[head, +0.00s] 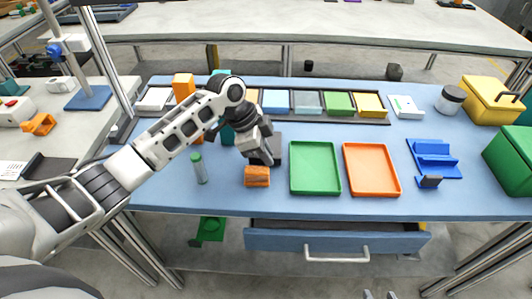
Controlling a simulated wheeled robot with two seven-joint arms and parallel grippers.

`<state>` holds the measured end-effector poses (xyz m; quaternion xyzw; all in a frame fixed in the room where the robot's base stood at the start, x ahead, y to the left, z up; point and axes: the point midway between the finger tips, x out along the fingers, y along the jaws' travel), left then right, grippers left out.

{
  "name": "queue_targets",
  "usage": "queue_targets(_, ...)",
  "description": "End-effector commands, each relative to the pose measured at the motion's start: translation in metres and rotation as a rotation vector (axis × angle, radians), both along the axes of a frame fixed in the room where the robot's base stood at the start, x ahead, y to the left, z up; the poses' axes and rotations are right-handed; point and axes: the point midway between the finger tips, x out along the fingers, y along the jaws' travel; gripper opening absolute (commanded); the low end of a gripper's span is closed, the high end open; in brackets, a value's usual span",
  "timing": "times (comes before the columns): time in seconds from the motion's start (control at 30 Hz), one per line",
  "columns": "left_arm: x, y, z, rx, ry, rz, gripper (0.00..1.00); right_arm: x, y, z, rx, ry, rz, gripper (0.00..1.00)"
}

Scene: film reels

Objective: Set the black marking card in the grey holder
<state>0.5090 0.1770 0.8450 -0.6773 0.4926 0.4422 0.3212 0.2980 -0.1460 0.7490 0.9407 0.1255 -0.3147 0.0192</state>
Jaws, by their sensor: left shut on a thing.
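My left gripper (264,159) reaches in from the left and points down over the blue table, behind an orange block. It is shut on a thin dark piece, seemingly the black marking card, which is mostly hidden by the fingers. A dark grey block, seemingly the grey holder (277,147), stands right at the gripper and is partly covered by it. I cannot tell whether the card touches the holder. My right gripper (379,295) shows only as two tips, apart, at the bottom edge.
The orange block (257,176) and a green-capped bottle (199,168) stand close by. A green tray (316,168) and an orange tray (371,170) lie to the right, then a blue stand (436,160). A row of coloured bins (339,104) lines the back. A drawer (336,238) is open below.

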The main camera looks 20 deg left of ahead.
Motion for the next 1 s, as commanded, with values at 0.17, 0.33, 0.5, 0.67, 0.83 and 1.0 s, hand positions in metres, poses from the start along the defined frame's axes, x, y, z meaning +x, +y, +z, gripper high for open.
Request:
queue_targets(0.17,0.001,0.0,-0.006,0.0,-0.004,0.001,0.0,0.004,0.001,0.003,0.004,-0.01,-0.002,0.36)
queue_targets(0.33,0.0,0.0,-0.007,0.0,-0.003,0.001,0.0,0.005,0.001,0.003,0.003,-0.014,-0.003,0.36)
queue_targets(0.5,0.0,0.0,-0.009,0.0,-0.002,0.001,0.19,0.005,0.0,0.003,0.003,-0.013,-0.003,0.36)
queue_targets(0.67,0.0,0.0,-0.009,0.0,-0.002,0.001,0.19,0.004,0.0,0.002,0.001,-0.01,-0.001,0.36)
queue_targets(0.83,0.0,0.001,-0.002,-0.001,-0.004,0.002,0.19,0.001,-0.001,0.001,-0.004,-0.004,0.001,0.36)
queue_targets(1.0,-0.003,0.013,0.023,0.001,-0.007,0.002,0.19,-0.001,-0.002,0.0,-0.007,0.001,0.004,0.36)
